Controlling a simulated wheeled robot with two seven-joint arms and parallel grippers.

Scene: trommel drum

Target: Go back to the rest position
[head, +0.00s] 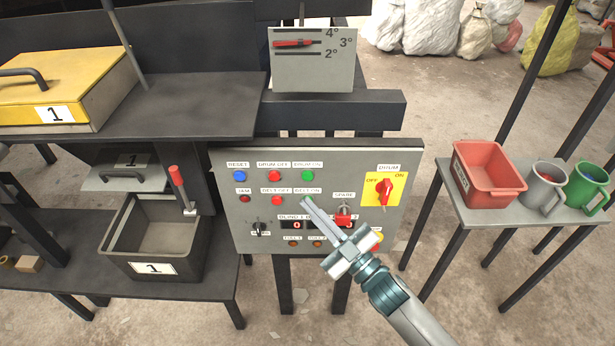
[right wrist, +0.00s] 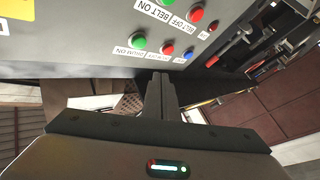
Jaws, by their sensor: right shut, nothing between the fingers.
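The grey control panel (head: 235,222) stands in front of me with blue, red and green buttons. My right gripper (head: 309,203) is shut and empty. In the head view its fingertips overlap the area of the green BELT ON button, which is partly hidden. In the right wrist view the shut fingers (right wrist: 160,85) point past the panel edge, near the green DRUM ON button (right wrist: 137,41); I cannot tell the exact gap to the panel. My left gripper is not in view.
A red rotary DRUM switch (head: 384,189) sits on a yellow plate. A side table at right holds a red bin (head: 490,173), a grey mug (head: 540,187) and a green mug (head: 587,186). A dark bin (head: 150,268) and yellow box (head: 60,85) stand at left.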

